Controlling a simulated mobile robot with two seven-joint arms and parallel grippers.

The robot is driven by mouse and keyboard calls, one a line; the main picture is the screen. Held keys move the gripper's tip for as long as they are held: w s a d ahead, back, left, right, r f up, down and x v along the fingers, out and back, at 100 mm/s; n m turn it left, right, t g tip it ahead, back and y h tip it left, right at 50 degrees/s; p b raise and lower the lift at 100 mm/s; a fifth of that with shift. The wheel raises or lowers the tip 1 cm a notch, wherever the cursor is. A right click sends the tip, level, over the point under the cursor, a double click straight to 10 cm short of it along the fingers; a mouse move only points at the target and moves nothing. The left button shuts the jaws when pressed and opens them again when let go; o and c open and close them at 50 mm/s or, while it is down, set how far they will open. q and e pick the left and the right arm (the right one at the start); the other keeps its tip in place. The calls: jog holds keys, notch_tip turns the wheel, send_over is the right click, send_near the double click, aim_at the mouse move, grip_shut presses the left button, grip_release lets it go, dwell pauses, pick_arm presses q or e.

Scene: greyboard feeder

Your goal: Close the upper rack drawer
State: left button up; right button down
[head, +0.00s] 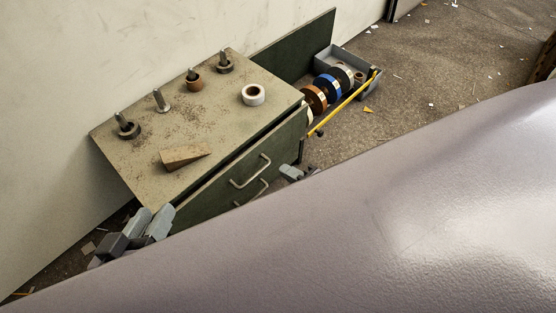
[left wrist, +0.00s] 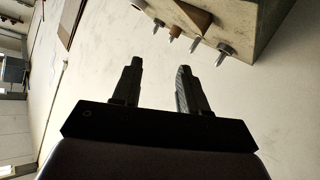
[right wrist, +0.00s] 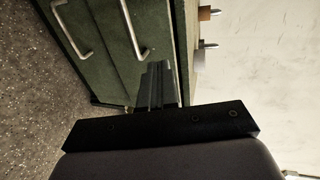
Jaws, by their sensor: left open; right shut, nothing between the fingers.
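The rack is a dark green cabinet with a speckled top. Its upper drawer (head: 285,143) has a metal bar handle (head: 250,171); a dark gap shows between its front and the top's edge. Its handle also shows in the right wrist view (right wrist: 134,32). A lower drawer handle (head: 252,193) is partly hidden by my body. My right gripper (head: 292,173) is shut and empty in front of the drawer fronts' right part; in the right wrist view its fingers (right wrist: 158,82) overlap the upper front, contact unclear. My left gripper (head: 148,222) is open and empty by the cabinet's near left corner.
On the top are several upright pegs (head: 160,102), some with rings, a white tape roll (head: 253,95) and a wedge block (head: 185,156). A grey tray (head: 345,62) with coloured rolls and a yellow bar (head: 345,103) stands right. A wall rises behind.

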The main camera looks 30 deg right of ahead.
jog(key=v, duration=0.4)
jog(key=g+b, duration=0.1)
jog(key=g, duration=0.1)
send_near(251, 152)
notch_tip(251, 152, down, 2)
jog(key=shift+h, duration=0.4)
jog(key=w+b, duration=0.1)
jog(key=w+a+b, duration=0.1)
jog(key=w+a+f, duration=0.1)
jog(key=w, duration=0.1)
jog(key=shift+f+b, duration=0.1)
jog(key=shift+b, duration=0.3)
jog(key=shift+w+a, duration=0.15)
jog(key=shift+w, duration=0.4)
pick_arm(q)
jog(key=shift+s+a+f+m+t+y, duration=0.15)
jog(key=shift+a+m+t+y, duration=0.15)
jog(key=shift+a, duration=0.25)
jog(key=shift+s+a+r+m+t+y, duration=0.1)
jog(key=shift+a+m+t, duration=0.1)
jog(key=shift+a+t, duration=0.3)
pick_arm(e)
jog(key=shift+w, duration=0.15)
